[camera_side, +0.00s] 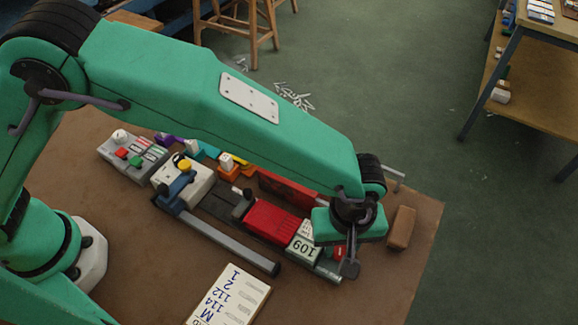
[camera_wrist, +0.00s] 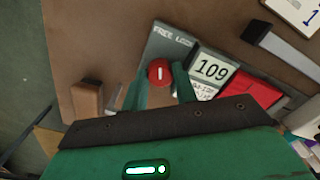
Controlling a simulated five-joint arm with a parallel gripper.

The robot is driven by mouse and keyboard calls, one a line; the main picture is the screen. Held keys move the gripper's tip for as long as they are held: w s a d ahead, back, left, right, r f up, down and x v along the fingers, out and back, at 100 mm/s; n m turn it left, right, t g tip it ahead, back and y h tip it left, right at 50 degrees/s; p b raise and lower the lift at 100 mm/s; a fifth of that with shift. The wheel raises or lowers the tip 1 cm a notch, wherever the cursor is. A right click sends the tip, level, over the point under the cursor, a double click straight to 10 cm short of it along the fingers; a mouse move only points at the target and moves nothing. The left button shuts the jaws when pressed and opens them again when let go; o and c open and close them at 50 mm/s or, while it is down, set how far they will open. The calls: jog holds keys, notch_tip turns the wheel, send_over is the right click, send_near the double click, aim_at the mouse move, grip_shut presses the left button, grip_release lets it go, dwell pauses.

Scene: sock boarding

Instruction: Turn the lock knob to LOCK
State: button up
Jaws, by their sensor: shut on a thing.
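The red lock knob (camera_wrist: 159,72) sits on a grey plate (camera_wrist: 160,50) and bears a short white mark. In the wrist view the mark stands nearly upright, its upper end toward the FREE LOCK lettering (camera_wrist: 172,35), nearer FREE. My gripper (camera_wrist: 160,86) is shut on the knob, one green finger at each side. In the side view my gripper (camera_side: 348,268) is over the right end of the fixture, and a bit of the red knob (camera_side: 339,252) shows beside it.
A 109 label (camera_side: 303,246) and a red block (camera_side: 270,222) adjoin the knob plate. A brown block (camera_side: 400,228) stands to the right. A grey bar (camera_side: 230,243) runs along the front, with a printed card (camera_side: 230,297) before it. The table's right edge is near.

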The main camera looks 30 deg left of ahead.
jog(key=shift+r, duration=0.1)
jog(key=o, duration=0.7)
jog(key=shift+n, duration=0.4)
